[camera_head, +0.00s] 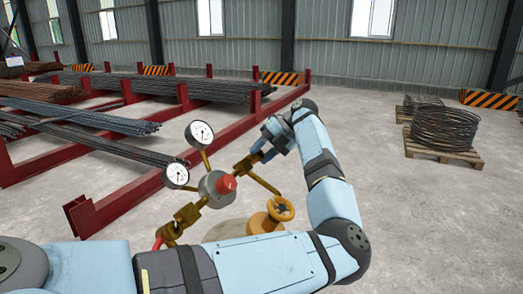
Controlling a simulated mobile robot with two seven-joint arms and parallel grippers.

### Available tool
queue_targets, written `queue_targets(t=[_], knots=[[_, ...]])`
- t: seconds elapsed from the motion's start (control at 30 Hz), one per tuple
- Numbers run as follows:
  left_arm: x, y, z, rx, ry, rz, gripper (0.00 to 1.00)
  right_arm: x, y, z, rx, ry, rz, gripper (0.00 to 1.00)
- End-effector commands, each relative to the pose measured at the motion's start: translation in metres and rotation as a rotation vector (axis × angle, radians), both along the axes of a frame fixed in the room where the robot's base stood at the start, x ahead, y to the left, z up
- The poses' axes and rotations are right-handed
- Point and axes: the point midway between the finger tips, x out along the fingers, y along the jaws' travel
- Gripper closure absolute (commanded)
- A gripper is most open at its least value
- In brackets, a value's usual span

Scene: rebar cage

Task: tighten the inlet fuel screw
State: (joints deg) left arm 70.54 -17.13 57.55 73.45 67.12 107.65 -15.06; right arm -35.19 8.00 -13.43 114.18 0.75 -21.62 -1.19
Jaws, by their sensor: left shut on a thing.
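A gas regulator (213,199) with a red knob (226,185) and two round white gauges stands in the middle of the head view. A brass fitting (242,167), which looks like the inlet fuel screw, sticks out of its upper right side. My left gripper (258,152) is shut on the outer end of this fitting; the fingertips are small and partly hidden. Below right is a brass valve with an orange handwheel (281,209), above the pale top of a cylinder (232,229). My left arm hides part of the cylinder. My right gripper is not in view.
A red steel rack (130,203) with bundles of rebar (100,122) fills the left and back. Coiled wire (444,128) sits on a wooden pallet (440,151) at the right.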

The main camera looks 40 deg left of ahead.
Motion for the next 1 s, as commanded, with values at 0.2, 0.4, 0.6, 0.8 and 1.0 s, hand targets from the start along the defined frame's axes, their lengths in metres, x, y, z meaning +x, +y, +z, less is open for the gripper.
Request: queue_targets(t=[0.2,0.4,0.6,0.8,1.0], knots=[[0.0005,-0.0003,0.0008,-0.025,0.084,-0.075,0.90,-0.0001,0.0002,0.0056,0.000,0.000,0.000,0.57],[0.0007,-0.0003,0.0003,-0.037,0.122,-0.111,0.90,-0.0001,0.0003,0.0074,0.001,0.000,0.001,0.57],[0.0007,-0.0003,0.0002,-0.041,0.135,-0.122,0.90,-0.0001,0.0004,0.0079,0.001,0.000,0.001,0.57],[0.0007,-0.0003,0.0002,-0.041,0.135,-0.122,0.90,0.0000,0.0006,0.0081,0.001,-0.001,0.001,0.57],[0.0006,-0.0004,0.0001,-0.042,0.136,-0.122,0.56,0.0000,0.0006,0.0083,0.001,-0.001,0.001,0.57]])
